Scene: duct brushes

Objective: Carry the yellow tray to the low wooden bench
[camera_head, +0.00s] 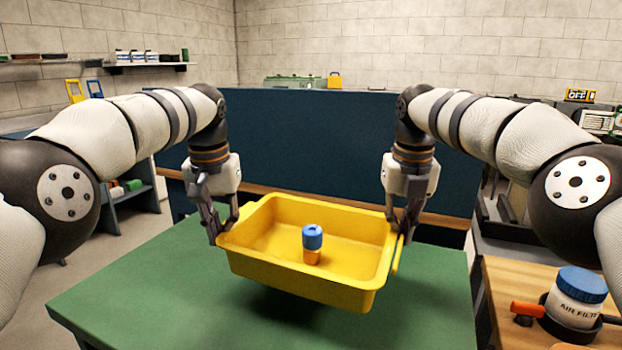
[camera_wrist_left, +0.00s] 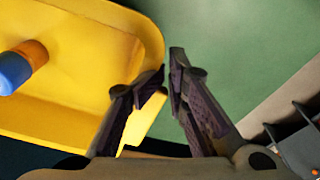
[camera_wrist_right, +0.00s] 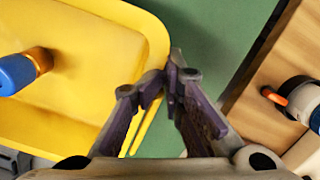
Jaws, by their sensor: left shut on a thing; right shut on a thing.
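The yellow tray (camera_head: 330,280) hangs between my two grippers above a green-topped table, with a shadow on the green under it. A small blue and orange cylinder (camera_head: 312,244) stands in the tray. My left gripper (camera_head: 226,232) is shut on the tray's left end; the tray's rim also shows in the left wrist view (camera_wrist_left: 140,30). My right gripper (camera_head: 403,232) is shut on the tray's right end; the rim also shows in the right wrist view (camera_wrist_right: 150,30).
The green table (camera_head: 150,290) is otherwise bare. A dark blue panel (camera_head: 310,140) stands behind it. A wooden worktop (camera_head: 520,310) at the right holds a white jar with a blue lid (camera_head: 577,297) and an orange-handled item (camera_head: 530,309). Shelving (camera_head: 130,200) stands at the left.

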